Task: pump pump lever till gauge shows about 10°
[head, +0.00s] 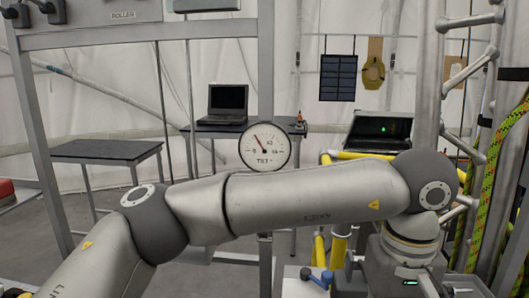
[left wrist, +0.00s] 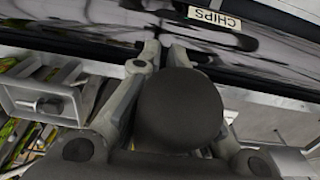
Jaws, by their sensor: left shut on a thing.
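The round white tilt gauge (head: 264,146) hangs on a grey post near the middle of the head view. Its needle points up and left, a little past the 0 mark; the exact reading is too small to tell. In the left wrist view, my left gripper (left wrist: 165,50) is shut around a dark rounded thing, seemingly the pump lever's grip (left wrist: 180,108). The rest of the lever is hidden. My right gripper is in neither view.
A blue-knobbed handle (head: 317,277) stands low beside my left wrist. Yellow pipes (head: 321,248) and a metal frame with ropes (head: 495,180) stand close at the right. A table (head: 105,151) stands at the left. The wrist view shows a CHIPS label (left wrist: 214,18).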

